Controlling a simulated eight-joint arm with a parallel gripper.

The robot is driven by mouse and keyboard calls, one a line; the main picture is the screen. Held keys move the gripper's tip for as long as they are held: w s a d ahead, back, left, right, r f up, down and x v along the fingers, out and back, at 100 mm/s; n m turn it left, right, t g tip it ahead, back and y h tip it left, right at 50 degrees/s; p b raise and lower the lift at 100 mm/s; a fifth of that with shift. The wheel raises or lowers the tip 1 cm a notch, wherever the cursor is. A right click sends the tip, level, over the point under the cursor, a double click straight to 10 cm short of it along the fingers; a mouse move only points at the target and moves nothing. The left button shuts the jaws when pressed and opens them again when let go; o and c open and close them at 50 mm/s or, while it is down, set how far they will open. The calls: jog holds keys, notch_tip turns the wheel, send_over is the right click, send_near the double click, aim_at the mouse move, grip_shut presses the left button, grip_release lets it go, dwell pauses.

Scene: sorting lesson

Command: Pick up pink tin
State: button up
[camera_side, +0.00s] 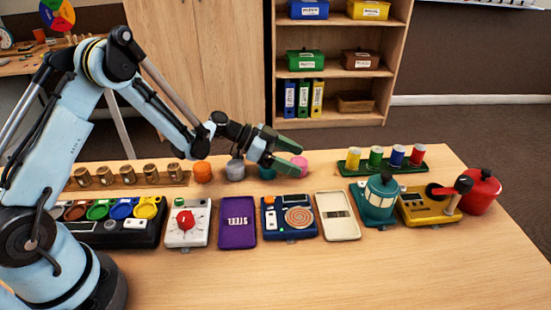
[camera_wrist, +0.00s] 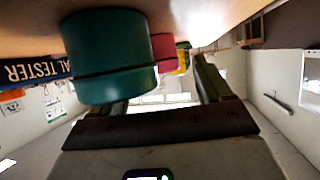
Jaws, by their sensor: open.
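The pink tin (camera_side: 300,163) stands on the table just beyond my fingertips in the side view, partly covered by them. In the wrist view the pink tin (camera_wrist: 163,48) shows between my fingers, farther out and partly hidden by a teal tin. My gripper (camera_side: 298,160) is open and holds nothing, its fingers pointing right, low over the table. The teal tin (camera_side: 267,173) sits under my lower finger and looms large in the wrist view (camera_wrist: 110,50), beside or overlapping one finger; I cannot tell whether they touch.
An orange tin (camera_side: 203,172) and a grey tin (camera_side: 236,169) stand left of the teal one. A green rack (camera_side: 378,168) of coloured cylinders is to the right. Several devices, including a blue tester (camera_side: 289,218), line the front. The table's front is clear.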

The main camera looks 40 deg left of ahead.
jog(key=shift+c, duration=0.4)
jog(key=c, duration=1.1)
